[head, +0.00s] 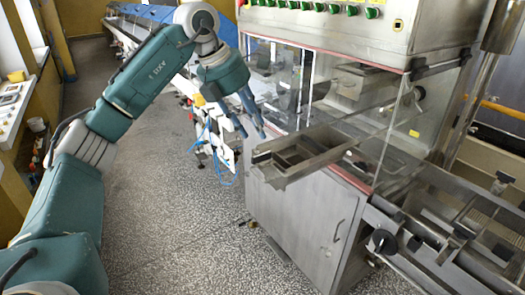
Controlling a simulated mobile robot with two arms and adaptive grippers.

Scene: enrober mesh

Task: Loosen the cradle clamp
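My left gripper (250,124) hangs in the air at the upper middle, fingers pointing down. Its fingers are apart with nothing seen between them. It appears in front of the machine's clear panels, to the upper left of a steel trough (306,163) that sticks out of the machine. A black round knob (383,241) sits on the rail at the lower right, well away from the gripper. I cannot tell whether this knob is the cradle clamp. My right gripper is not in view.
The steel machine cabinet (312,227) fills the middle right, with green knobs (371,12) along its top. A mesh conveyor (480,225) runs off at the right. White fittings with blue hoses (216,150) stand behind my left arm. The speckled floor (180,235) is mostly clear.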

